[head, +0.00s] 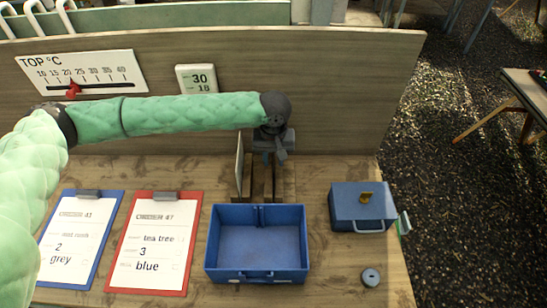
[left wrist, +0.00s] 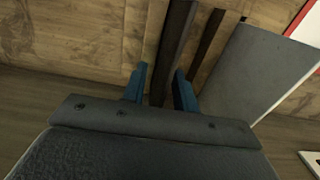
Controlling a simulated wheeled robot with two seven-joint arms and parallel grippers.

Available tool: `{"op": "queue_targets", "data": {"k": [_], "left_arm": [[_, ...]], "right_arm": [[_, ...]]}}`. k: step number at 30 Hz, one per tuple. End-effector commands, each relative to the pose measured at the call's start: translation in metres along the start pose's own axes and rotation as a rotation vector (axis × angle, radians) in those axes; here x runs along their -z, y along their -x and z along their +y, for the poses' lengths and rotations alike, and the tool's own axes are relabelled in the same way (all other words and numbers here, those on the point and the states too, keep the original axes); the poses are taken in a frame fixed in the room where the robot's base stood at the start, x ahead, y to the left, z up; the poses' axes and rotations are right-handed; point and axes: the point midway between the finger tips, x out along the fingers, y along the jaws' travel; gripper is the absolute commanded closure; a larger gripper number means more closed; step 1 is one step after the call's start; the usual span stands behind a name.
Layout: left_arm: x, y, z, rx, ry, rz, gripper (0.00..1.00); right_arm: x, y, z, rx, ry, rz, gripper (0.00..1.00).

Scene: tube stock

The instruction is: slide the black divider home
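My left gripper (head: 272,158) hangs over the back of the table, behind the blue box, pointing down. In the left wrist view its two blue fingers (left wrist: 160,80) stand apart, one on each side of a dark upright strip (left wrist: 174,45), with gaps showing. This looks like the black divider, seen nearly edge-on; its lower part is hidden. A second dark strip (left wrist: 208,48) and a grey panel (left wrist: 262,70) stand beside it. The open blue box (head: 213,245) is empty, with a slot guide inside its back wall. My right gripper is not in view.
A blue closed case (head: 345,205) and a grey round weight (head: 371,277) are on the right. Blue-edged (head: 80,235) and red-edged clipboards (head: 152,243) lie on the left. A wooden back panel (head: 340,90) stands close behind my gripper.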

Motion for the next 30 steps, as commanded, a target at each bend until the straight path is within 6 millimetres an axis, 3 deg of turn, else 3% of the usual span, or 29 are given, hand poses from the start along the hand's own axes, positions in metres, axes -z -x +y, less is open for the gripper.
{"op": "queue_targets", "data": {"k": [11, 22, 30], "left_arm": [[0.0, 0.0, 0.0, 0.0, 0.0, 0.0, 0.72], [0.0, 0.0, 0.0, 0.0, 0.0, 0.0, 0.72], [0.0, 0.024, 0.0, -0.001, 0.0, 0.001, 0.72]], "right_arm": [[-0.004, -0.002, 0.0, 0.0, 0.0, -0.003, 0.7], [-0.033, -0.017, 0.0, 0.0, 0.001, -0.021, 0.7], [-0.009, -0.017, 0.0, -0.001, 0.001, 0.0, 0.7]]}}
